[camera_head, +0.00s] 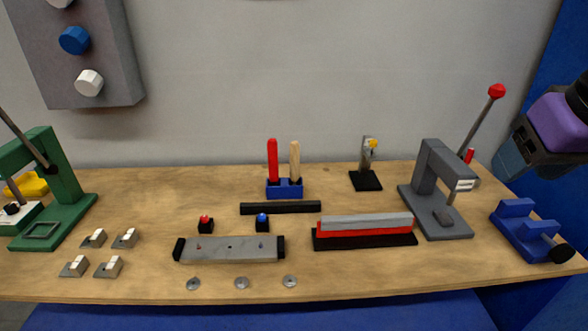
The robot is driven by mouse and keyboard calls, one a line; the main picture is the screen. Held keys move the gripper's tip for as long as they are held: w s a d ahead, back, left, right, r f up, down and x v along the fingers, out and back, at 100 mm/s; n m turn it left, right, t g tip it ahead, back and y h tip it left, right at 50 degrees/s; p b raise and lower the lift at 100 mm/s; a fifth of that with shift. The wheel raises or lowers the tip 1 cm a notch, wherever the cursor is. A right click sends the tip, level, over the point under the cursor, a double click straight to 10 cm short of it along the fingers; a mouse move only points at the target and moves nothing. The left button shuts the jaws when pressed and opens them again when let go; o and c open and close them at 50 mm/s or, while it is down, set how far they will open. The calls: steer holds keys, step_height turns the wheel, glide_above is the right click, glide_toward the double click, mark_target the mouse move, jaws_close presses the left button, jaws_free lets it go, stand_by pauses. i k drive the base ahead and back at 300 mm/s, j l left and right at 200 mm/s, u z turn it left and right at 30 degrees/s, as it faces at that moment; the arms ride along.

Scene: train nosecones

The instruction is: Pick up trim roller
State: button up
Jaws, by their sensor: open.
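No thing here can be named the trim roller with certainty. Two upright handled tools stand in a small blue holder (285,192) near the back middle of the bench: one has a red handle (272,160), the other a pale wooden handle (295,161). Their lower ends are hidden in the holder. Part of my arm, purple and dark, shows at the right edge above the bench. My gripper's fingers do not show.
The wooden bench (150,190) carries a green press (62,190) at left, a grey press (440,195) and blue vise (525,235) at right. A grey bar (230,249), a red and grey strip (365,225) and several metal clips lie in front.

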mark_target(294, 146)
steer(key=i+j, duration=0.3)
steer(key=j, duration=0.2)
steer(key=i+j, duration=0.3)
steer(key=j, duration=0.15)
